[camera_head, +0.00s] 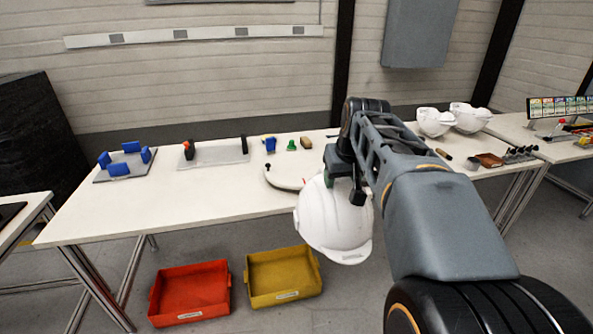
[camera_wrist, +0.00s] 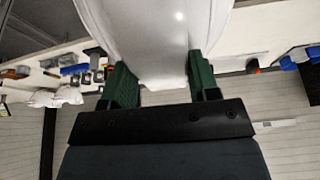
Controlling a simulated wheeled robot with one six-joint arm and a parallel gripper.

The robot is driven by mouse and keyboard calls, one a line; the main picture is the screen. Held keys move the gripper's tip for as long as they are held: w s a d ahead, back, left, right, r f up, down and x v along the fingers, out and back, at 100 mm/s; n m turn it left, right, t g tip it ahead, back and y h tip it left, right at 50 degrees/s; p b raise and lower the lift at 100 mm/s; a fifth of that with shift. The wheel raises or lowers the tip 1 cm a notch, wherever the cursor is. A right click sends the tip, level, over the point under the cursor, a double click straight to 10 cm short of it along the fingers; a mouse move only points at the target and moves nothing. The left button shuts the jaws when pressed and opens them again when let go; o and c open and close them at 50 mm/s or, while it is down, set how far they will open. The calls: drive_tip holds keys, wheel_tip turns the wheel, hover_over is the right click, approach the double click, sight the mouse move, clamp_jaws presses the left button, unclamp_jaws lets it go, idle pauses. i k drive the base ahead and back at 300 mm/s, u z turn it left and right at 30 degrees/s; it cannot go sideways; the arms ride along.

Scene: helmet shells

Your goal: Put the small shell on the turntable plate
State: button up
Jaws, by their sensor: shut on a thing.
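My gripper (camera_head: 343,182) is shut on a white helmet shell (camera_head: 330,222), which hangs from it in front of the table's front edge. In the wrist view the green fingers of my gripper (camera_wrist: 160,82) are on either side of the shell's lower part (camera_wrist: 158,32). A white rounded plate (camera_head: 284,179), apparently the turntable plate, lies on the table just behind the held shell, which hides part of it. Two other white shells, a left one (camera_head: 434,123) and a right one (camera_head: 470,117), sit farther right.
The white table (camera_head: 190,200) carries a plate with blue blocks (camera_head: 118,168), a grey plate with posts (camera_head: 218,155) and small items near the wall. A red bin (camera_head: 190,312) and a yellow bin (camera_head: 285,295) stand on the floor. The front left of the table is clear.

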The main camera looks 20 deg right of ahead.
sight(298, 166)
drive_tip(key=i, duration=1.4)
